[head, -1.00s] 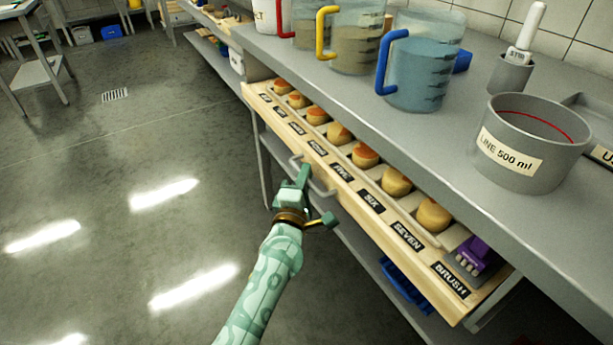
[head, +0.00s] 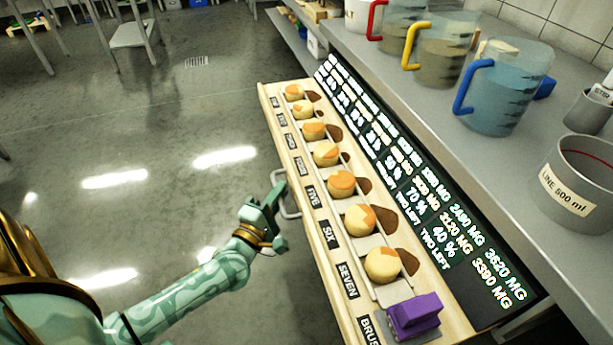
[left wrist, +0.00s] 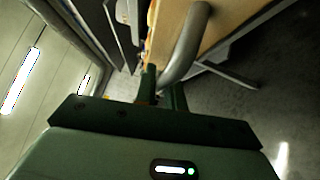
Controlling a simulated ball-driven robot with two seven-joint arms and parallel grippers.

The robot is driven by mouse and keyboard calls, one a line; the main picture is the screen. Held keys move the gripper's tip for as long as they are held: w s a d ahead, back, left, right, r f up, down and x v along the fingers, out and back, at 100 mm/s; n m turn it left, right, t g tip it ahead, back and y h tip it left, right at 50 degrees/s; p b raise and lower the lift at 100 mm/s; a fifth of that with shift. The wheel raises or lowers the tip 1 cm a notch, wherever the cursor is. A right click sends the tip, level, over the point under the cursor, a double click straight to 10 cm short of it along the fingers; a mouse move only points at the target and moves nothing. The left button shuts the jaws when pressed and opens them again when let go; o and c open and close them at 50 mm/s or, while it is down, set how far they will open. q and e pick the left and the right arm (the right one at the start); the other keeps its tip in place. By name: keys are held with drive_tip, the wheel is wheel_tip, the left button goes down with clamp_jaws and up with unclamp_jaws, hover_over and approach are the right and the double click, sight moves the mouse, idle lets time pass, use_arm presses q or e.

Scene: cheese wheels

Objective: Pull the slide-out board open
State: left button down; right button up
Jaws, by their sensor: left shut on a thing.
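The slide-out board (head: 319,214) extends from under the grey counter. Its light wood front carries black number labels, and a grey bar handle (head: 290,214) is fixed to its front edge. My left gripper (head: 275,198) is shut on this handle; the bent bar also shows in the left wrist view (left wrist: 188,42), running down to the fingers (left wrist: 162,93). Several small cheese wheels (head: 340,183) with orange patches stand in a row on the board, with a purple brush (head: 413,315) at the near end. A black panel with white writing (head: 415,205) lies behind them. My right gripper is out of view.
On the counter (head: 440,118) stand jugs with red, yellow and blue handles, including a blue-filled jug (head: 503,95), and a grey pot (head: 582,190) labelled "LINE 500 ml". The floor left of the board is open.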

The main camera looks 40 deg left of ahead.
use_arm(q)
drive_tip(key=s+a, duration=0.1)
drive_tip(key=s, duration=0.1)
drive_tip(key=s+a, duration=0.2)
drive_tip(key=shift+s+a+f+p, duration=0.1)
drive_tip(key=shift+s+a+p, duration=0.05)
drive_tip(key=shift+p, duration=0.15)
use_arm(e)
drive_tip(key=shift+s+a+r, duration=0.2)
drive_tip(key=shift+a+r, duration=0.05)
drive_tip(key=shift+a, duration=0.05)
use_arm(q)
drive_tip(key=c, duration=1.5)
unclamp_jaws()
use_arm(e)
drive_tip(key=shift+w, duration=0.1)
